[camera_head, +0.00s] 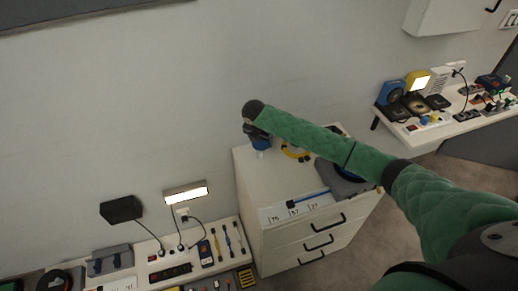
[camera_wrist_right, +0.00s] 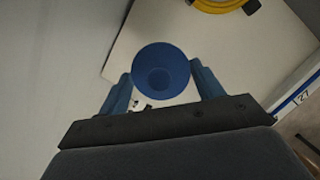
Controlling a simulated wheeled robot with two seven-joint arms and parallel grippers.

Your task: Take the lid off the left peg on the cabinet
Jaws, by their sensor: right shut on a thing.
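A round blue lid (camera_wrist_right: 161,72) with a dished middle shows in the right wrist view, between the two blue fingers of my right gripper (camera_wrist_right: 163,86). The gripper is shut on it from both sides. In the head view my right gripper (camera_head: 260,141) is over the back left corner of the white cabinet (camera_head: 300,235), at the end of the green arm. The lid hides what lies under it, so I cannot see the left peg or tell whether the lid still sits on it. My left gripper is not in view.
A yellow cable coil (camera_head: 293,153) lies on the cabinet top, right of the gripper. A dark grey item (camera_head: 345,187) and numbered labels (camera_head: 290,213) are nearer the front. The wall is close behind. A low bench (camera_head: 224,262) with tools stands to the left.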

